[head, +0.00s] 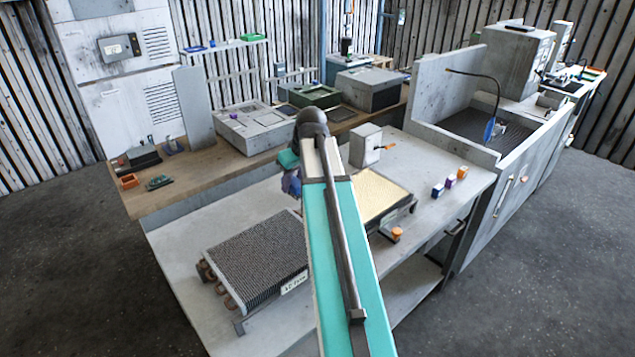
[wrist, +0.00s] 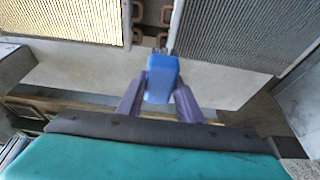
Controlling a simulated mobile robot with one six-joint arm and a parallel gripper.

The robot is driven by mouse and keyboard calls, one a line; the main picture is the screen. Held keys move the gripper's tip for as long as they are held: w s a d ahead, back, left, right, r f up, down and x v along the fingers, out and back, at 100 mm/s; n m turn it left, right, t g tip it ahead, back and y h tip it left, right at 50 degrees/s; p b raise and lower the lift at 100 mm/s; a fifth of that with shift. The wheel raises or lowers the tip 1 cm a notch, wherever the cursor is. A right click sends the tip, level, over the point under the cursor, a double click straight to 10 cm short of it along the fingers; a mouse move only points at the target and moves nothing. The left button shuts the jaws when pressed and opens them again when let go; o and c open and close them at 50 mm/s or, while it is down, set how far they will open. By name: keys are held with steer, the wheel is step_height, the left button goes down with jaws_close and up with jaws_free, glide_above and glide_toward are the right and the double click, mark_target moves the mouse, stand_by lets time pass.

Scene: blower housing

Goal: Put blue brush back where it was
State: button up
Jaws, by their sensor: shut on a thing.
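The blue brush (wrist: 161,78) is in the wrist view, upright between the two purple fingers of my gripper (wrist: 160,92). My gripper is shut on it. The brush's narrow end points up the picture, between the finned coil and the yellow filter panel. In the head view my gripper (head: 291,184) is partly hidden behind my arm, above the pale bench, and I cannot make out the brush clearly there.
The grey finned coil (head: 252,260) lies at the bench's front left. The yellow filter panel (head: 377,195) lies right of my arm. A small grey box (head: 365,145) stands behind it. Small coloured boxes (head: 450,182) stand at right. Bare bench (head: 195,225) shows at left.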

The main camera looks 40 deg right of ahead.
steer(key=w+a+f+b, duration=0.1)
steer(key=w+a+b, duration=0.1)
steer(key=a, duration=0.9)
steer(key=w+a+f+b, duration=0.1)
steer(key=a+b, duration=0.2)
steer(key=a, duration=0.7)
steer(key=w+a+f+b, duration=0.1)
steer(key=w+a+b, duration=0.1)
steer(key=a, duration=0.9)
steer(key=shift+w+a+f+b, duration=0.2)
steer(key=shift+w+a+b, duration=0.1)
steer(key=shift+b, duration=0.35)
